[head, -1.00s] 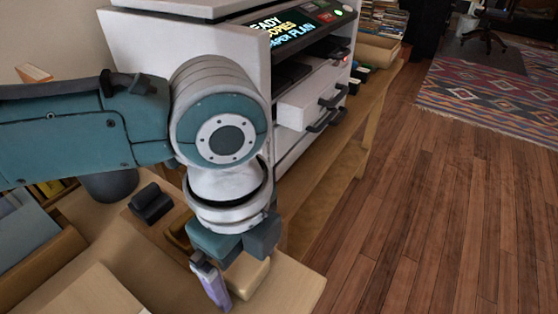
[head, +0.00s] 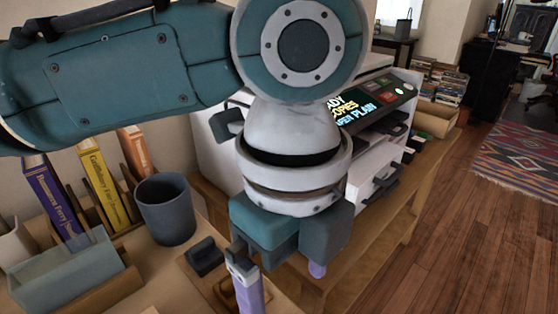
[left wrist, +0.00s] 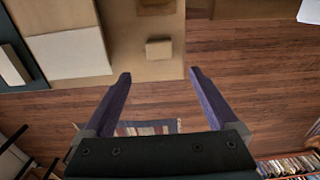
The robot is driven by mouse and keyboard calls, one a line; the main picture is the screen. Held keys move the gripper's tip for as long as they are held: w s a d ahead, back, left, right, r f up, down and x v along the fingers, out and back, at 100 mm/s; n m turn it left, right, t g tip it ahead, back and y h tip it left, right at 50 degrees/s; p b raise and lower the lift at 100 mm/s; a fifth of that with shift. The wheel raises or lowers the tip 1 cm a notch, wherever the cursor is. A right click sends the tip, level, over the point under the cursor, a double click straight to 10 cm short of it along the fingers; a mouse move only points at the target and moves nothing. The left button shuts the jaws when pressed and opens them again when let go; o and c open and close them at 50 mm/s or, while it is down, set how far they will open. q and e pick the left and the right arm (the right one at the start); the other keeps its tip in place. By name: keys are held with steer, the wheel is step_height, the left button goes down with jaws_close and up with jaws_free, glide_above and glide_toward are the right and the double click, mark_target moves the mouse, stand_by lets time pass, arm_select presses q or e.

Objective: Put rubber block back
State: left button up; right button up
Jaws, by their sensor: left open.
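A small beige block (left wrist: 158,49), which looks like the rubber block, lies on the wooden desktop (left wrist: 124,45) close to its edge in the left wrist view. In the head view the block is not visible; my left arm and gripper cover part of that area. My left gripper (left wrist: 158,74) is open and empty, its two purple fingers apart. The block shows beyond the fingertips, between them in the picture and apart from them. In the head view the gripper (head: 281,284) points down over the desk corner. My right gripper is not in view.
A wooden tray (head: 218,287) with a black item (head: 205,256) stands left of the gripper. A dark grey cup (head: 166,210), books (head: 103,186) and a grey-blue box (head: 68,271) are farther left. A printer (head: 374,178) stands behind. Open floor (head: 470,240) lies right.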

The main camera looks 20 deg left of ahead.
arm_select(q)
steer(key=s+d+f+n+t+h, duration=0.1)
steer(key=s+d+n+h, duration=0.35)
steer(key=n, duration=0.25)
steer(key=s+a+n+t+y, duration=0.1)
steer(key=s+a+n, duration=0.1)
steer(key=a+n, duration=0.2)
steer(key=s+a+f+n+y, duration=0.1)
steer(key=s+a+n+y, duration=0.1)
steer(key=s+a+n, duration=0.1)
steer(key=s+a+n+t+y, duration=0.1)
steer(key=s+a+n, duration=0.1)
steer(key=a+n, duration=0.3)
steer(key=shift+s+a+f+n+t, duration=0.15)
steer(key=shift+a+f, duration=0.05)
steer(key=shift+a, duration=0.2)
steer(key=shift+s+a+f+n+t, duration=0.1)
steer(key=shift+a+f+n+t, duration=0.1)
steer(key=shift+a, duration=0.15)
steer(key=shift+s+a+y, duration=0.1)
steer(key=shift+a+y, duration=0.15)
steer(key=shift+a, duration=0.05)
